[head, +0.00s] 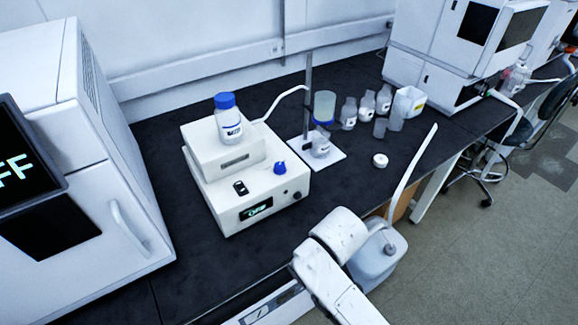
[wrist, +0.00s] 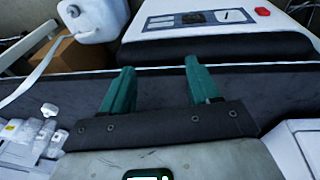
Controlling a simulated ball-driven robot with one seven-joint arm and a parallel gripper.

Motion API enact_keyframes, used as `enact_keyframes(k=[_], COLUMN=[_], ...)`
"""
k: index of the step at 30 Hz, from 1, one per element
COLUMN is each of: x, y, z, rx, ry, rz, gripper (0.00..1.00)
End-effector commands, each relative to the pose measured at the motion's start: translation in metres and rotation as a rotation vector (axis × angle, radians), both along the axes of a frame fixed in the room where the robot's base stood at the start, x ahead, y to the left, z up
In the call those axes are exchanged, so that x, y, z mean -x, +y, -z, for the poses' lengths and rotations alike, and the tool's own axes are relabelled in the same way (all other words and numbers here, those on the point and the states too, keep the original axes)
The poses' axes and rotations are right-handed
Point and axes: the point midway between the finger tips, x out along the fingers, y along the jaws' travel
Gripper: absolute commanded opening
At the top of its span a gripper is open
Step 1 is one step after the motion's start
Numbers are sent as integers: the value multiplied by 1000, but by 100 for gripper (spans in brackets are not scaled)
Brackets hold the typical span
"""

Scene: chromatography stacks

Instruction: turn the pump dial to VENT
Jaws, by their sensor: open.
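The pump (head: 228,200) is a white two-tier box on the black bench in the head view. Its blue dial (head: 280,168) sits on the top of the lower tier, towards the right. A small lit display (head: 257,209) is on its front face; its text is too small to read surely. In the wrist view my gripper (wrist: 159,68) has two teal fingers, apart and with nothing between them. The dial is not seen in the wrist view, and the fingers are not seen in the head view, so my gripper's distance from the dial cannot be told.
A blue-capped bottle (head: 229,120) stands on the pump. A stand holding a column (head: 324,107) is close behind its right side, with several small bottles beyond. A large white instrument (head: 125,175) is at left. A pale jug (head: 372,262) is below the bench edge, also in the wrist view (wrist: 95,18).

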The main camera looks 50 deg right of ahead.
Motion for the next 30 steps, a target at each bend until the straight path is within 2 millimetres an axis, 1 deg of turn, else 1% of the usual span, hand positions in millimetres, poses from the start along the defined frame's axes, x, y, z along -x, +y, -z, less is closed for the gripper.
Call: enact_keyframes(k=[1, 8, 11, 14, 18, 21, 23, 27, 30], x=[-9, -48, -71, -100, -142, -169, -184, -215, -233], y=[-4, -25, -37, -49, -67, -76, -80, -85, -86], z=[2, -2, -7, -14, -32, -49, -59, -87, -107], rx=[10, 60, 84, 109, 135, 141, 140, 126, 107], ry=[-9, -46, -70, -101, -148, -178, -194, -226, -244], rz=[17, 123, 188, 274, 421, 525, 586, 725, 818], gripper=[61, 61, 61, 61, 61, 61, 61, 61, 61])
